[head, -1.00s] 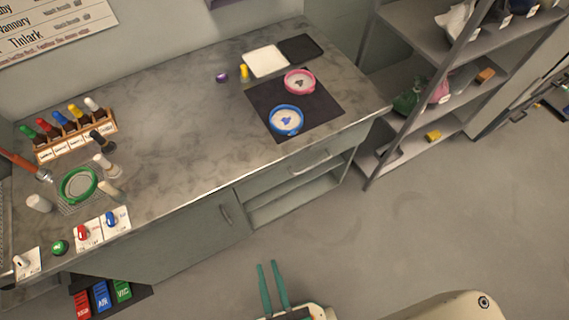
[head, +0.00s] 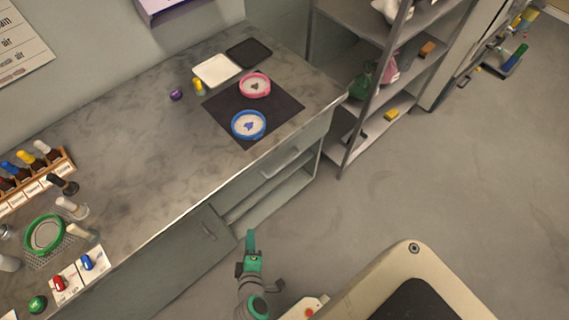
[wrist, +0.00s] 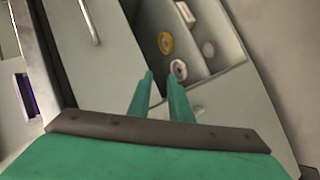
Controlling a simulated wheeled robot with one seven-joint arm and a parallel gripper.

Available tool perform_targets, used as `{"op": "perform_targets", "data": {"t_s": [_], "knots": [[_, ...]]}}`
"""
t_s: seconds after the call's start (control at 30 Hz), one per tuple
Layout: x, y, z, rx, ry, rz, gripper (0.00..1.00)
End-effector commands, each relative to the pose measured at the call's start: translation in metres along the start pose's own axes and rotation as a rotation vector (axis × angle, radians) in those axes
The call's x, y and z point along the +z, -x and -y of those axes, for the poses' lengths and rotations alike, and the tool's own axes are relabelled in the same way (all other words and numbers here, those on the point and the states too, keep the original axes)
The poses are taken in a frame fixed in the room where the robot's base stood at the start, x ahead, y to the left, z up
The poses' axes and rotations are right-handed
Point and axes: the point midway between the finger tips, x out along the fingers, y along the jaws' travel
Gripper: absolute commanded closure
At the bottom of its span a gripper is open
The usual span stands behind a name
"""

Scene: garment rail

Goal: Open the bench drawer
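The bench drawer (head: 292,160) is a grey-green front under the right part of the worktop, with a pale bar handle (head: 280,163). It looks closed. My gripper (head: 250,238) is in front of the bench, lower in the head view than the drawer handle and apart from it. In the wrist view my gripper's two green fingers (wrist: 161,76) stand apart with nothing between them. A bar handle (wrist: 89,20) shows at upper left there; I cannot tell whether it belongs to the drawer or the cupboard door.
An open shelf space (head: 270,198) lies below the drawer; the wrist view shows a yellow ring (wrist: 166,43) and pale items inside. A cupboard door (head: 180,262) is left of it. Dishes stand on a dark mat (head: 275,105).

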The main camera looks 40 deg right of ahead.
Motion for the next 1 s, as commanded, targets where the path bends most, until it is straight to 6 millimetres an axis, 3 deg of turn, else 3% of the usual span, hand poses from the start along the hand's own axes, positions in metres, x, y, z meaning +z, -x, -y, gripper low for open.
{"op": "perform_targets", "data": {"t_s": [0.03,0.2,0.3,0.47,0.77,1.0], "knots": [[0.003,-0.022,-0.013,0.032,0.072,0.06,0.81],[0.021,-0.073,-0.065,0.121,0.32,0.293,0.81],[0.03,-0.091,-0.101,0.169,0.435,0.427,0.81],[0.042,-0.102,-0.143,0.216,0.543,0.579,0.81],[0.05,-0.112,-0.166,0.238,0.591,0.655,0.81],[0.07,-0.141,-0.181,0.239,0.588,0.655,0.81]]}}
